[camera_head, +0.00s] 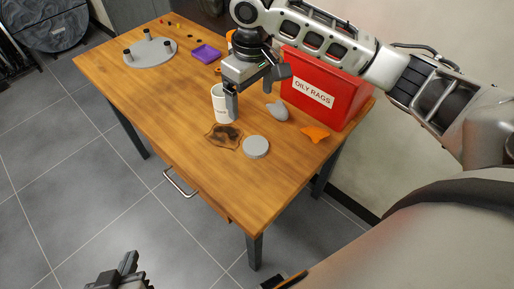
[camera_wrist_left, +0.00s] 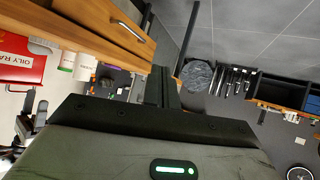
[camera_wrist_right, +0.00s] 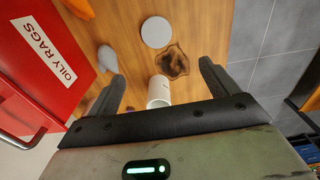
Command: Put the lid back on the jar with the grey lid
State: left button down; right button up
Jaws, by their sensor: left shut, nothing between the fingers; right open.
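A white jar (camera_head: 218,98) with small print stands upright on the wooden table, partly hidden by my right gripper. It also shows in the right wrist view (camera_wrist_right: 159,90), between the fingers; its top is hard to make out. A flat grey round lid (camera_head: 256,147) lies on the table toward the near edge, apart from the jar; it also shows in the right wrist view (camera_wrist_right: 155,32). My right gripper (camera_head: 257,90) is open at the jar; I cannot tell if it touches. My left gripper (camera_head: 128,268) is shut and empty, low over the floor, away from the table.
A dark brown stain (camera_head: 222,137) lies beside the lid. A red "OILY RAGS" bin (camera_head: 325,92) stands at the right, near a grey lump (camera_head: 277,111) and an orange cloth (camera_head: 314,133).

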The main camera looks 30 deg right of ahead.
jog(key=shift+s+d+r, duration=0.25)
jog(key=shift+d+r, duration=0.05)
jog(key=shift+d, duration=0.1)
jog(key=shift+f, duration=0.1)
jog(key=b, duration=0.1)
send_over(256, 145)
notch_tip(256, 145, down, 11)
jog(key=shift+w+r, duration=0.1)
jog(key=shift+r, duration=0.1)
notch_tip(256, 145, down, 5)
jog(key=shift+f+b, duration=0.15)
jog(key=shift+b, duration=0.4)
jog(key=c, duration=1.1)
